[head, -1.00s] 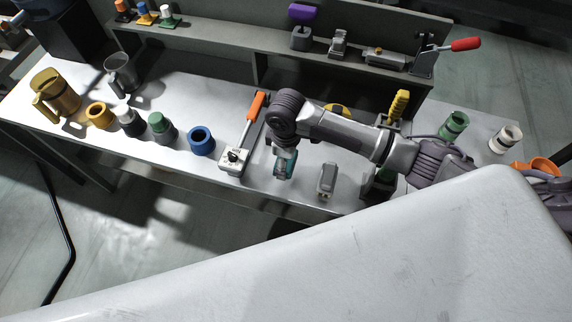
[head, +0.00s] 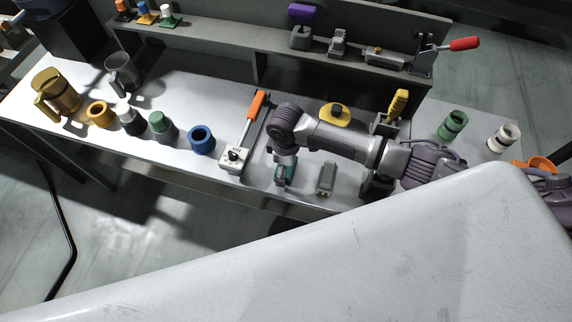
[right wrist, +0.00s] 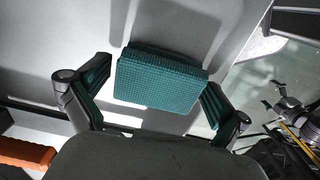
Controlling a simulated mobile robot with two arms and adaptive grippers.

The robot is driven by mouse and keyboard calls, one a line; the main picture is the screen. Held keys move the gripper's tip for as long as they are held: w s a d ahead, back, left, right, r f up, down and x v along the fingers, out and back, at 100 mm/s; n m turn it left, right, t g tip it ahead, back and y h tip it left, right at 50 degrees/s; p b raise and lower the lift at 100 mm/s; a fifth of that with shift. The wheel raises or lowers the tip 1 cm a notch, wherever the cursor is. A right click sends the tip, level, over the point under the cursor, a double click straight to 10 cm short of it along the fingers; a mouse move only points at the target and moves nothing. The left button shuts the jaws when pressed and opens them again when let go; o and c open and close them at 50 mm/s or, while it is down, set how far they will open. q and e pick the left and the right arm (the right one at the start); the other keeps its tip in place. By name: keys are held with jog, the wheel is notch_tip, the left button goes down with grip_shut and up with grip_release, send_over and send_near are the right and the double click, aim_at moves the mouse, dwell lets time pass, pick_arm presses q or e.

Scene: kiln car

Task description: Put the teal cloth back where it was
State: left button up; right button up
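The teal cloth (right wrist: 158,82) is a folded, textured pad between the two fingers of my right gripper (right wrist: 157,78) in the right wrist view. The fingers are wide apart, one at each side of the cloth, and look closed on it. In the head view the cloth (head: 284,174) shows as a small teal patch under my right gripper (head: 285,168), low over the front part of the table. Whether the cloth touches the table is hard to tell. My left gripper is not in view.
A blue ring (head: 201,139) lies farther left. A raised shelf (head: 225,45) runs along the back.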

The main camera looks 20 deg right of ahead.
jog(key=shift+r, duration=0.1)
notch_tip(320, 180, up, 12)
jog(key=shift+b, duration=0.45)
dwell(0.5)
